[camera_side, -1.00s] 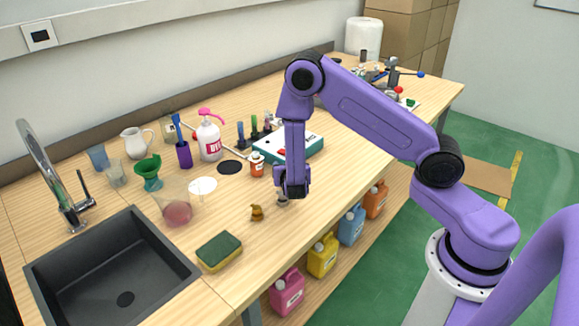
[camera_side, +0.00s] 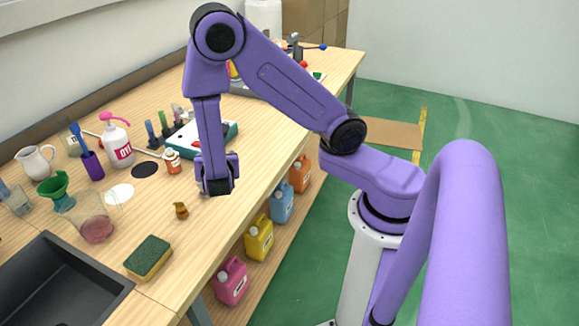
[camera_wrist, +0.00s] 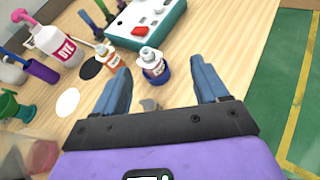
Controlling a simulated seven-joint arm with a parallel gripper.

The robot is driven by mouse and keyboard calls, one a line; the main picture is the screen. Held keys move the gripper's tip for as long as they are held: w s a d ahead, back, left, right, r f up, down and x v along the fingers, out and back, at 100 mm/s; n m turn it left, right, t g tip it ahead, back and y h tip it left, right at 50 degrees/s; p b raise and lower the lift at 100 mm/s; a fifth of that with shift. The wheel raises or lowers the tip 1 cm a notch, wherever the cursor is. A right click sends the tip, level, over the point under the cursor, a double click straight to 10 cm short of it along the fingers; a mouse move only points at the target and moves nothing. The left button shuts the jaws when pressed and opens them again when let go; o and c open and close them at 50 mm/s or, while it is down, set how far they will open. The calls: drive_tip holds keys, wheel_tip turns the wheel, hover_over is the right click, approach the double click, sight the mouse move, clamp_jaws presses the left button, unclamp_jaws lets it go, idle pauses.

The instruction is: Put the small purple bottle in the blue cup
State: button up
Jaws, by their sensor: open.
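The small purple bottle (camera_wrist: 153,72), dark blue-purple with a white label and grey cap, stands on the table in the wrist view. It is between and slightly beyond my open fingers and appears not to touch them. My gripper (camera_wrist: 160,76) is open and empty, pointing down low over the table; in the side view my gripper (camera_side: 217,187) hides most or all of this bottle. A bluish cup (camera_side: 4,191), apparently the blue cup, is cut off by the left edge of the side view, beside a clear glass (camera_side: 18,202).
An orange bottle (camera_side: 173,162) and a white-teal box (camera_side: 222,131) stand close behind my gripper. A small amber item (camera_side: 181,210), a sponge (camera_side: 149,257) and a beaker with pink liquid (camera_side: 97,229) lie to its left. The table's front edge is close.

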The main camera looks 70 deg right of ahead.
drive_tip(key=s+a+r+m+g+y, duration=0.2)
drive_tip(key=s+r+m+y, duration=0.1)
drive_tip(key=s, duration=0.5)
drive_tip(key=s+a+r+m+g+y, duration=0.2)
drive_tip(key=s+r+m+g+y, duration=0.1)
drive_tip(key=s, duration=0.6)
drive_tip(key=s+a+r+m+g+y, duration=0.2)
drive_tip(key=s+r+m+g+y, duration=0.1)
drive_tip(key=s+m, duration=0.3)
drive_tip(key=s+y, duration=0.1)
drive_tip(key=s, duration=0.1)
drive_tip(key=shift+s+r+y, duration=0.3)
drive_tip(key=shift+s+r, duration=0.05)
drive_tip(key=shift+r, duration=0.05)
